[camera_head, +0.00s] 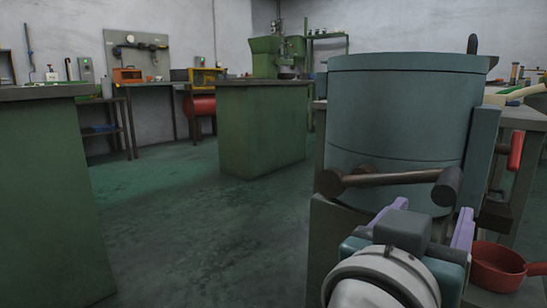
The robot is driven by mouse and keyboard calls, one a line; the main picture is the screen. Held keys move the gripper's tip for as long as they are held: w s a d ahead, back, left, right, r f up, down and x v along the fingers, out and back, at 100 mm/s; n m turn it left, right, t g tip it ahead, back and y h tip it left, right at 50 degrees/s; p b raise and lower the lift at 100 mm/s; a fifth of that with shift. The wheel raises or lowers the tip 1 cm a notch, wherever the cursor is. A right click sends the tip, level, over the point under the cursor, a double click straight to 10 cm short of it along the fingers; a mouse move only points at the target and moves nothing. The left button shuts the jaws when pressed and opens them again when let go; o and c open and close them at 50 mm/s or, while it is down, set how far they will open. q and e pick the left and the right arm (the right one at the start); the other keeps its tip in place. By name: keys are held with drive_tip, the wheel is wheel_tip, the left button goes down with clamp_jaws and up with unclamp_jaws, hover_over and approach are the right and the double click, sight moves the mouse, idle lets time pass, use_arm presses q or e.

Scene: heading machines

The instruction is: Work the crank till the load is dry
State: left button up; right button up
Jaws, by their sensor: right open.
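A large blue-grey drum (395,115) stands close in front of me at the right, on a green block. A dark brown crank (385,179) is on its near side. Its bar lies nearly level, with a round knob at the left end and a thicker hub at the right end. My right gripper (428,215) is just below the crank, with its two purple fingers apart. It looks empty. I cannot tell whether it touches the crank. The inside of the drum and any load are hidden. My left gripper is not in view.
A red pan (500,266) sits low at the right of my right gripper. A red-handled lever (515,151) is on the drum's right side. Green benches stand at the left (45,190) and centre (262,128), with bare floor (200,225) between.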

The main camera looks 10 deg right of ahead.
sight(446, 189)
drive_tip(key=b+x, duration=0.1)
drive_tip(key=x, duration=0.8)
drive_tip(key=shift+d, duration=0.45)
drive_tip(key=shift+w, duration=0.1)
drive_tip(key=shift+a, duration=0.1)
clamp_jaws()
idle(0.5)
